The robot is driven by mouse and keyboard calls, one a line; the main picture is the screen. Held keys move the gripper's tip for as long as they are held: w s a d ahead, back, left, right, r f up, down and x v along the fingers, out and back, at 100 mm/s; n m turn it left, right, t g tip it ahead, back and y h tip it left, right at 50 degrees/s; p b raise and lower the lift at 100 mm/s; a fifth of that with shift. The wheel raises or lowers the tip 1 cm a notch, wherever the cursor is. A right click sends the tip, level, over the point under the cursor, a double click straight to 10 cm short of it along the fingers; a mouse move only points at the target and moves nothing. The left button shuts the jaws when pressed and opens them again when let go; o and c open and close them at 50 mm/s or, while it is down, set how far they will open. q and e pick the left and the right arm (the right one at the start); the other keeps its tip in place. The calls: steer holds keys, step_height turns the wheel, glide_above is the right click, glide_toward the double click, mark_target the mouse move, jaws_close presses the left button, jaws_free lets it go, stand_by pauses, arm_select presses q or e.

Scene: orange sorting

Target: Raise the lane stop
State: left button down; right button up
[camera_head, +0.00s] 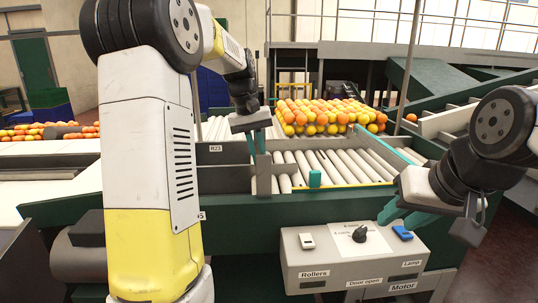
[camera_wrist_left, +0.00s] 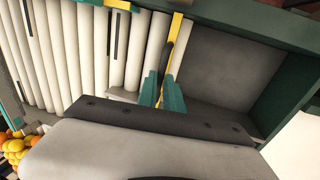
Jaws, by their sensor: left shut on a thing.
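My left gripper (camera_head: 259,143) reaches down over the near left end of the roller lane, its teal fingers pointing down. In the left wrist view the teal fingertips (camera_wrist_left: 163,92) close around a thin dark part next to a yellow strip; most of the stop is hidden there. My right gripper (camera_head: 401,216) has its teal fingers apart and empty, just above the control box.
The control box (camera_head: 350,272) has a white switch (camera_head: 307,241), a black knob (camera_head: 360,234) and a blue switch (camera_head: 402,233). Oranges and lemons (camera_head: 325,116) are piled behind the rollers (camera_head: 335,165).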

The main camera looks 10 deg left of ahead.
arm_select(q)
step_height(320, 180, up, 8)
stand_by(0.5)
steer(key=shift+f, duration=0.15)
steer(key=c, duration=1.5)
jaws_free()
steer(key=r, duration=0.2)
steer(key=a+r, duration=0.1)
steer(key=r, duration=0.4)
steer(key=shift+s+a+r, duration=0.25)
steer(key=shift+r, duration=0.05)
